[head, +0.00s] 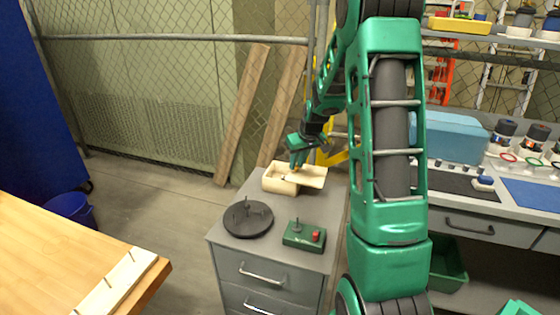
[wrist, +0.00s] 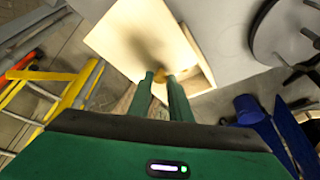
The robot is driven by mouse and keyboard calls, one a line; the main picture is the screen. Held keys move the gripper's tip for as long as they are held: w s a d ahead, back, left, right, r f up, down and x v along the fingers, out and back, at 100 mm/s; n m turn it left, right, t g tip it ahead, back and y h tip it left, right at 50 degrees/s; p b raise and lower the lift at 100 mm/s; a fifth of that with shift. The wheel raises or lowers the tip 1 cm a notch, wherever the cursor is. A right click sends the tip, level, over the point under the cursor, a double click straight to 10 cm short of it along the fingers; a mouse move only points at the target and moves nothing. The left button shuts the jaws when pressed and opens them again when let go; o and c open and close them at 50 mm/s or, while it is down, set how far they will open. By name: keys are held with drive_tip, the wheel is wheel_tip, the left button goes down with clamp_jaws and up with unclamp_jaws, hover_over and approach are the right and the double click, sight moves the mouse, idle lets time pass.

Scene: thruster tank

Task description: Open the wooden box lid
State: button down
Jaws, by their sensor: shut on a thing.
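The pale wooden box (head: 277,184) sits on top of the grey drawer cabinet. Its flat lid (head: 313,177) sticks out to the right of the box body, offset from it. In the wrist view the lid (wrist: 125,32) is a pale panel with part of the box (wrist: 205,72) showing beside it. My gripper (head: 295,166) is above the lid. In the wrist view my gripper (wrist: 164,80) has its two green fingers closed on a small yellowish knob (wrist: 159,91) at the lid. The fingers hide most of the knob.
A dark round stand (head: 248,220) and a green control box with a red knob (head: 304,236) stand on the cabinet in front of the box. A workbench (head: 480,198) with a blue case (head: 452,138) is at right. A wooden table (head: 60,255) is at left.

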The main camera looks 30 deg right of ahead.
drive_tip(key=shift+s+d, duration=0.85)
drive_tip(key=shift+s, duration=0.25)
drive_tip(key=c, duration=1.6)
unclamp_jaws()
drive_tip(key=shift+r, duration=0.1)
drive_tip(key=v, duration=1)
drive_tip(key=shift+s+r, duration=0.15)
drive_tip(key=shift+r, duration=0.05)
